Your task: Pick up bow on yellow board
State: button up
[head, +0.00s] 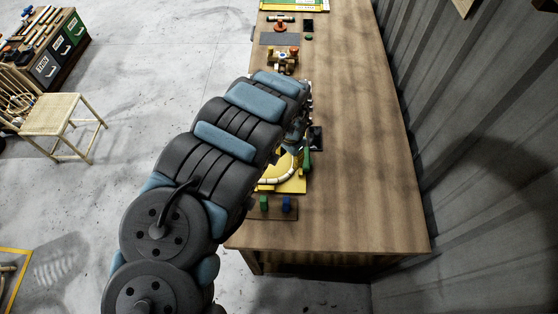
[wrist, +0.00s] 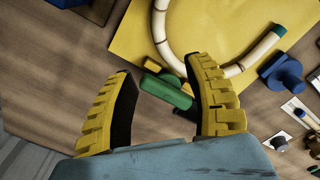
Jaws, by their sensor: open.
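The bow (wrist: 163,30) is a cream curved rod with dark bands and a green end. It lies on the yellow board (wrist: 130,38), and its upper part is cut off in the wrist view. In the head view, part of the bow (head: 283,176) and the yellow board (head: 294,187) show beside my arm. My gripper (wrist: 160,67) has its two yellow, black-padded fingers spread apart. A green block (wrist: 166,92) shows between the fingers, near the board's edge. The right fingertip appears close to the bow's curve; I cannot tell whether they touch. My arm hides most of the gripper in the head view.
A blue fixture (wrist: 282,72) stands right of the bow, with small tools beyond it. Green (head: 264,202) and blue (head: 287,204) blocks sit near the table's front edge. The table's (head: 360,170) right side is clear. A grey corrugated wall (head: 480,130) runs along the right.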

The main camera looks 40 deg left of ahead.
send_over(288, 173)
jog(key=shift+d+f, duration=0.2)
jog(key=shift+f, duration=2.45)
jog(key=shift+a+f, duration=0.15)
jog(key=shift+f, duration=2.9)
grip_shut()
